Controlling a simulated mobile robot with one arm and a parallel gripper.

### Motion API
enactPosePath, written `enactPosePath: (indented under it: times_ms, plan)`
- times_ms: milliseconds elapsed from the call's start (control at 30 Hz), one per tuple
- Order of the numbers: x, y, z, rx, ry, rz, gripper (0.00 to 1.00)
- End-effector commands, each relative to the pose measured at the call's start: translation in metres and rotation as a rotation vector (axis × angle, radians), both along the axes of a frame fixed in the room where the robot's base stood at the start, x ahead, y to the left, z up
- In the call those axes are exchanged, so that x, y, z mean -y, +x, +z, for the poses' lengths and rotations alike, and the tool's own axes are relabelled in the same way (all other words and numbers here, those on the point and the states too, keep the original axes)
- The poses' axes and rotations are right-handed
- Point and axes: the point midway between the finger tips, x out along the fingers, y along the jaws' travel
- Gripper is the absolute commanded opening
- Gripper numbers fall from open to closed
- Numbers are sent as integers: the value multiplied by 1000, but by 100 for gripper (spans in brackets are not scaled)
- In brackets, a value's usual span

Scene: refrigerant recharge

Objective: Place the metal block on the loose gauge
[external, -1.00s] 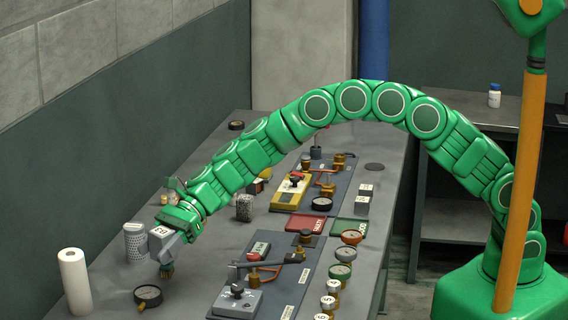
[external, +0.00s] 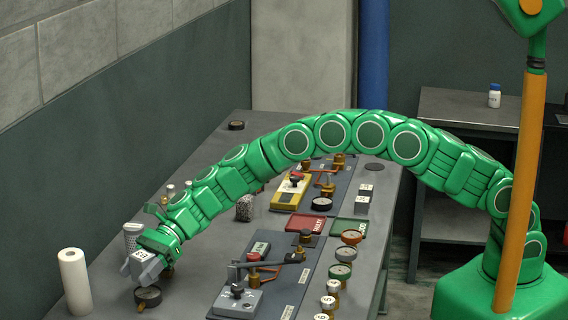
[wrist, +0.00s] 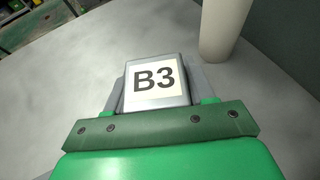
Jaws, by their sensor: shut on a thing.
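The metal block (external: 139,254) is a light grey cube with a white label. The label reads B3 in the wrist view (wrist: 155,82). My gripper (external: 148,268) is shut on the block, which sits between the two grey fingers (wrist: 158,92). The loose gauge (external: 148,298) is a round dark dial with a brass stem, lying on the bench. The held block and fingers are just above the gauge in the external view. I cannot tell if they touch it. The gauge does not show in the wrist view; block and gripper may hide it.
A white paper roll (external: 75,282) stands left of the gauge; its white side shows in the wrist view (wrist: 224,28). A perforated pale cup (external: 131,236) is behind my gripper. A panel with a grey device (external: 237,302) is to the right. Other gauges (external: 341,272) line the bench's right side.

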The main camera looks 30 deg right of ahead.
Motion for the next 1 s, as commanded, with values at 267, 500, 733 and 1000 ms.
enactPosePath:
  times_ms: [267,500,733,1000]
  plan:
    - [-4,1,-15,0,1,0,0]
    - [-4,2,-32,3,3,-1,0]
    - [-4,2,-32,2,3,0,0]
    - [-4,2,-36,2,2,0,72]
